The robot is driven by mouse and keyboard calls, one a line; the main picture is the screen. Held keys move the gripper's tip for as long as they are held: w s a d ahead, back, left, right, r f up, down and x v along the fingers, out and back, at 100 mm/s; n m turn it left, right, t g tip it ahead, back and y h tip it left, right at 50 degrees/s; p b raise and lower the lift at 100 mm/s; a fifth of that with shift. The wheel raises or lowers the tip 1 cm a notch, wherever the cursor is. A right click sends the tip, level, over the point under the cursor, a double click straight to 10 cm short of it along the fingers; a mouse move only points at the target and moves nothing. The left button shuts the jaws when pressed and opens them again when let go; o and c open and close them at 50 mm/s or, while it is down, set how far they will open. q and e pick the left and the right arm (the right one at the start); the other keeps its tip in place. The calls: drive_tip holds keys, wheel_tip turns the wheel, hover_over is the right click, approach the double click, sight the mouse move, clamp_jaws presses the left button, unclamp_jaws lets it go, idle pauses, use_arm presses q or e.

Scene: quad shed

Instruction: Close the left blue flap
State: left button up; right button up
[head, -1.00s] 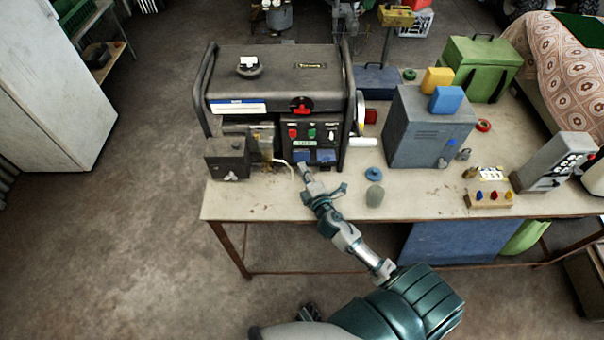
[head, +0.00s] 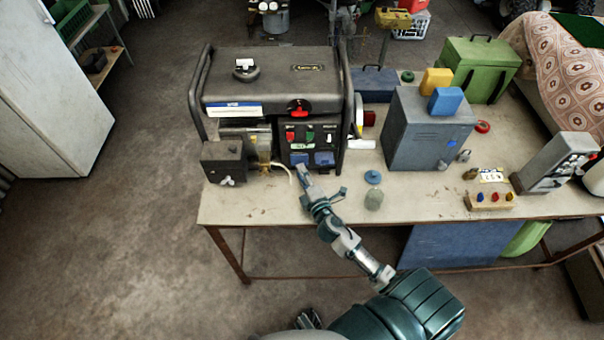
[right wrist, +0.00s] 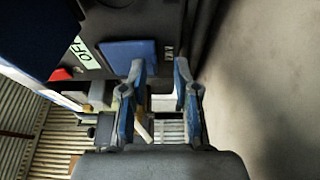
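Two small blue flaps sit side by side low on the generator's dark front panel: the left blue flap (head: 299,159) and the right blue flap (head: 324,158). I cannot tell from the head view how far each stands open. My right gripper (head: 319,184) is just in front of and below them, over the bench edge, fingers apart and empty. In the right wrist view, the open fingers (right wrist: 163,95) are close to a blue flap (right wrist: 128,55), with no clear contact. A large dark blue surface fills that view's upper left corner. My left gripper is not in view.
The generator (head: 270,88) stands on the bench (head: 255,205). A small dark box (head: 222,161) and a pale hose are left of the panel. A blue knob (head: 373,177), a round grey-green item (head: 373,199) and a grey cabinet (head: 428,130) are to the right.

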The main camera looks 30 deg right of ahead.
drive_tip(key=s, duration=0.4)
drive_tip(key=s+a, duration=0.1)
drive_tip(key=s, duration=0.7)
drive_tip(key=shift+a, duration=0.4)
drive_tip(key=shift+w, duration=0.1)
drive_tip(key=shift+f, duration=0.15)
